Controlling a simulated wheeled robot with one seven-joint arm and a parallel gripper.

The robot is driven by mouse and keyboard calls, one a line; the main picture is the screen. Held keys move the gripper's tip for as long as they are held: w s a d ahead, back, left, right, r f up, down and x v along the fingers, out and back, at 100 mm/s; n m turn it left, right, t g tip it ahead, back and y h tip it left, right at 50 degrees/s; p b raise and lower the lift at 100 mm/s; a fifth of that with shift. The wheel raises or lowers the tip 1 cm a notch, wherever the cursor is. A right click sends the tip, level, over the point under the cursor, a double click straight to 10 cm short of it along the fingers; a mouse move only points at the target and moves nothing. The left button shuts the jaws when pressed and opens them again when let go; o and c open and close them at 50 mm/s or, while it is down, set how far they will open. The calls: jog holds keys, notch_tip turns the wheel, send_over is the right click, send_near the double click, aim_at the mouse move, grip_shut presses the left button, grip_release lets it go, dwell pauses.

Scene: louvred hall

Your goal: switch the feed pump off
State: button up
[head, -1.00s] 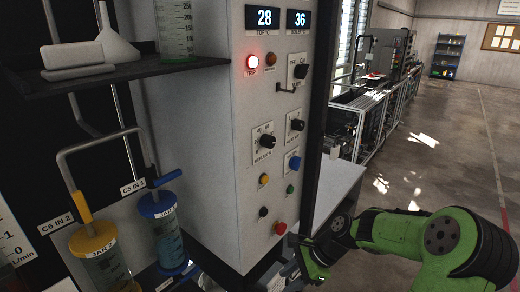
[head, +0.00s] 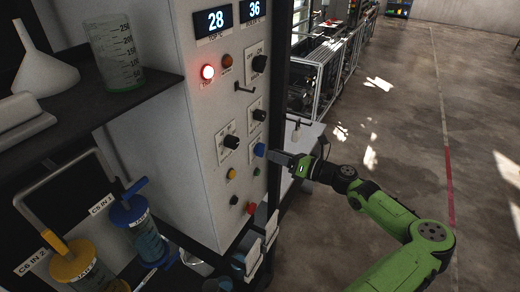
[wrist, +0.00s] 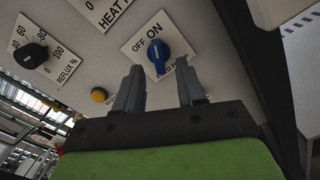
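The feed pump switch is a blue knob (wrist: 158,55) on a white plate marked OFF and ON; its pump label is partly hidden behind my gripper. Its pointer stands up in the wrist view, towards the ON side. In the head view the blue knob (head: 259,149) sits low on the pale panel's right side. My gripper (wrist: 160,78) is open and empty, its two fingers apart just below the knob in the wrist view. In the head view my gripper (head: 274,157) is right of the knob, close to the panel. I cannot tell whether it touches.
Nearby are the black reflux knob (wrist: 30,55), a yellow button (wrist: 99,95), a red button (head: 251,208) and a lit red lamp (head: 208,72). A dark shelf (head: 150,82) with a beaker juts out left. Open floor lies right.

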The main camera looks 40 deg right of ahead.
aim_at(261, 150)
jog(key=shift+x, duration=2.2)
jog(key=shift+a, duration=0.1)
grip_shut()
